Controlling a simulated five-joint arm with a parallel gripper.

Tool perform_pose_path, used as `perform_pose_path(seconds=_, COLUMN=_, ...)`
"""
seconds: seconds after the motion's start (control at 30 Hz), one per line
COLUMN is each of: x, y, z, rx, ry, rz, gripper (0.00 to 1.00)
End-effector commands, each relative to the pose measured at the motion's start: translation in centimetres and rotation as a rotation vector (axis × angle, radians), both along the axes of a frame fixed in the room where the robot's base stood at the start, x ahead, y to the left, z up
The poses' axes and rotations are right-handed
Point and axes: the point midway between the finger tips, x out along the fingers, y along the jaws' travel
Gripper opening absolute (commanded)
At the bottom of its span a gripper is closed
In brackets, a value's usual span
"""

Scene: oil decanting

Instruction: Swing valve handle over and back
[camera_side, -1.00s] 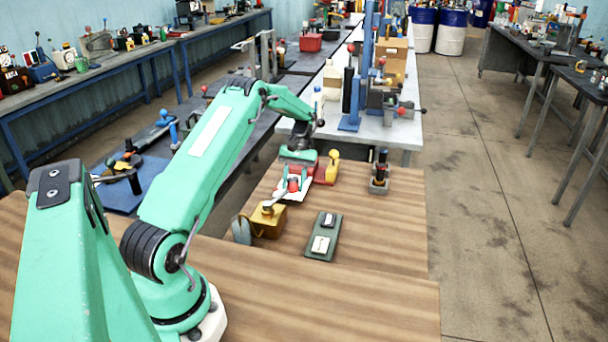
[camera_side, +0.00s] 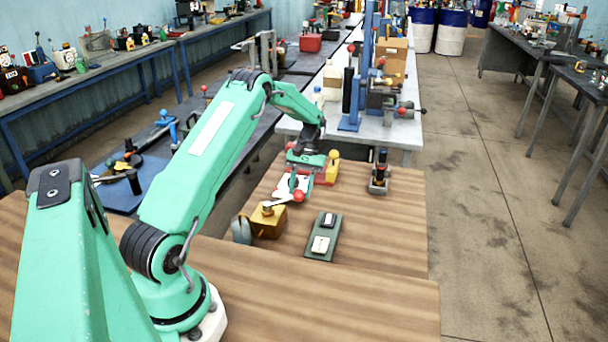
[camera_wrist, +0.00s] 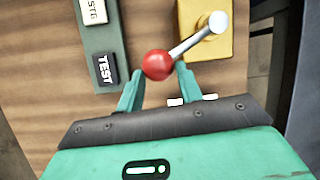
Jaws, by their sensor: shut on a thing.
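The valve handle is a silver lever (camera_wrist: 190,42) with a red ball (camera_wrist: 157,65) on its end, pivoting on a yellow block (camera_wrist: 190,12). In the side view the yellow block (camera_side: 268,224) stands on the wooden table and the red ball (camera_side: 299,196) points to the right and away from the arm base. My gripper (camera_wrist: 157,84) is shut on the handle, with one finger on each side of the ball. In the side view my gripper (camera_side: 297,184) hangs low over the table and partly hides what lies behind it.

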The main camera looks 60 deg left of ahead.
Motion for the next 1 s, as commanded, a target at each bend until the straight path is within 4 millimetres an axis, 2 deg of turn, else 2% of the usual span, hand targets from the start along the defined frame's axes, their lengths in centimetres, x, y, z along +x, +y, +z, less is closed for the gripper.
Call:
perform_pose_path(seconds=0.03, x=-0.7, y=-0.4, z=-0.6, rx=-0.015, ry=0.027, rz=0.007, gripper=0.00)
perform_pose_path(seconds=0.07, x=-0.7, y=-0.4, z=-0.6, rx=-0.015, ry=0.027, rz=0.007, gripper=0.40)
perform_pose_path(seconds=0.13, x=-0.7, y=-0.3, z=-0.6, rx=-0.014, ry=0.026, rz=0.006, gripper=0.54)
perform_pose_path(seconds=0.17, x=-0.7, y=-0.3, z=-0.6, rx=-0.014, ry=0.024, rz=0.006, gripper=0.57)
perform_pose_path(seconds=0.63, x=-0.1, y=0.0, z=0.4, rx=-0.007, ry=0.012, rz=0.002, gripper=0.57)
perform_pose_path(seconds=1.0, x=1.4, y=1.0, z=4.3, rx=-0.008, ry=0.013, rz=0.003, gripper=0.57)
